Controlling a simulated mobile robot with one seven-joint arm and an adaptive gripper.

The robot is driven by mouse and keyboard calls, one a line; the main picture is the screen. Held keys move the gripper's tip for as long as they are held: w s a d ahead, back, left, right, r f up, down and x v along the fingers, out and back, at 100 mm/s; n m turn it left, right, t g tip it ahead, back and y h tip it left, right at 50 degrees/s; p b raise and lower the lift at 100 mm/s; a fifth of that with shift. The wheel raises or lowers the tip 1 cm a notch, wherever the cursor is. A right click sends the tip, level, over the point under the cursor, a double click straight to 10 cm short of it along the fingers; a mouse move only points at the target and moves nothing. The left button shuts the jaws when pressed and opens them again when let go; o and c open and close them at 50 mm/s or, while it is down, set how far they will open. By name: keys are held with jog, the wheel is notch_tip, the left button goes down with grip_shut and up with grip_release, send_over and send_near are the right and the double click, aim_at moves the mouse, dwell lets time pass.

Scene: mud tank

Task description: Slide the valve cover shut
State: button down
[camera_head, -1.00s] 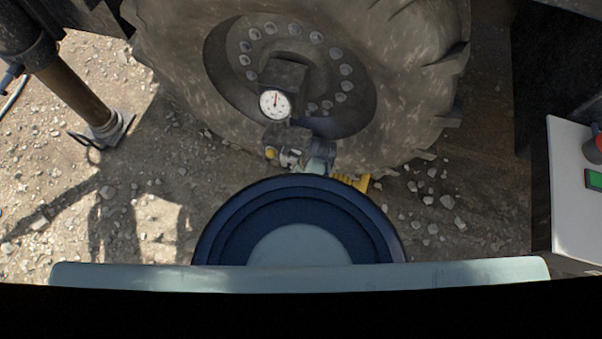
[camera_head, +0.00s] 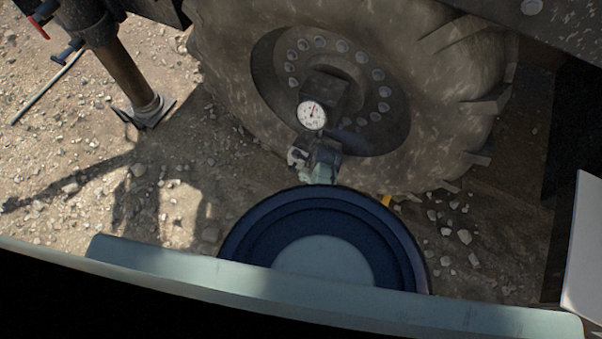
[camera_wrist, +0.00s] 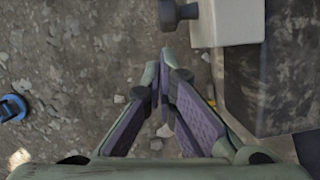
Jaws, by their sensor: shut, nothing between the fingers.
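In the head view, a dark fitting (camera_head: 318,155) sits below a round white dial gauge (camera_head: 312,115), in front of the big wheel. I cannot tell which part of it is the valve cover. In the wrist view, a pale box (camera_wrist: 228,22) with a dark round knob (camera_wrist: 180,12) is at the top, beyond my fingertips. My gripper (camera_wrist: 166,75) is shut and empty, its purple-padded fingers meeting at the tips. The tips are just below the knob in the picture; I cannot tell the gap in depth. My arm partly hides the fitting's lower end.
A large muddy wheel (camera_head: 430,90) fills the back. A post on a foot (camera_head: 145,110) stands at left. A white panel edge (camera_head: 585,240) is at right. A yellow piece (camera_head: 387,200) shows beside my arm. Gravel ground (camera_head: 90,190) at left is open.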

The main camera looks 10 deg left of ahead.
jog(key=d+v, duration=0.1)
jog(key=v, duration=1)
jog(key=shift+s+d+f, duration=0.25)
jog(key=shift+s+d, duration=0.15)
